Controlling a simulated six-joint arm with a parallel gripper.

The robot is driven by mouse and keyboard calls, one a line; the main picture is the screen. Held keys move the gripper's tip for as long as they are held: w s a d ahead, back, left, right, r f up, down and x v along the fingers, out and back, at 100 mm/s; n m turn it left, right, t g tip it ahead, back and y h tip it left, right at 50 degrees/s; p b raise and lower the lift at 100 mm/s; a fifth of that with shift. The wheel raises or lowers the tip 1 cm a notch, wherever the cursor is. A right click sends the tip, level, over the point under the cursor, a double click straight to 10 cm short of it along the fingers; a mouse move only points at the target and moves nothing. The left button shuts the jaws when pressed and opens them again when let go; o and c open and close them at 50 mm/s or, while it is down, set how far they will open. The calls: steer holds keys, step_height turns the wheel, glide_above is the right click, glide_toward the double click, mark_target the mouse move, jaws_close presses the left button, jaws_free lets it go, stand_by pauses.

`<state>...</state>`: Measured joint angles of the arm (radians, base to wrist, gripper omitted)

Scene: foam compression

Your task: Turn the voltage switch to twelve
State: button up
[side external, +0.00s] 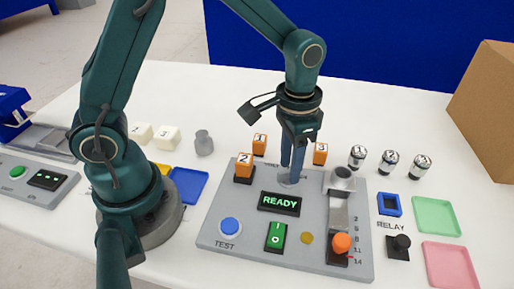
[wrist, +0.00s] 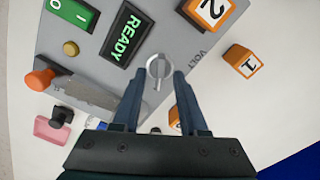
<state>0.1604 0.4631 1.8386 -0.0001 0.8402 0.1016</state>
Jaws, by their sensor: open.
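The voltage switch is a round silver dial with a raised bar on the grey panel (side external: 240,230). In the wrist view the switch (wrist: 158,68) lies between and just ahead of my fingertips, beside the printed word VOLT. Its bar runs roughly up and down in that view. I cannot read any twelve mark. In the side view only part of the switch (side external: 286,184) shows, below the fingers. My gripper (side external: 291,176) points down over it; in the wrist view my gripper (wrist: 157,78) is open, one finger on each side. I cannot tell whether they touch the bar.
A lever with an orange knob (side external: 342,243) stands right of the READY display (side external: 279,203). A green switch (side external: 276,236) and blue TEST button (side external: 230,227) are at the front. Orange blocks 1 (side external: 260,143), 2 (side external: 244,168) and 3 (side external: 320,153) stand near the panel's back.

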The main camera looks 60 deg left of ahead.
steer(key=shift+f, duration=0.3)
jaws_close()
steer(key=shift+n, duration=0.3)
steer(key=n, duration=0.5)
steer(key=shift+n, duration=0.3)
steer(key=n, duration=0.5)
steer(key=shift+n, duration=0.3)
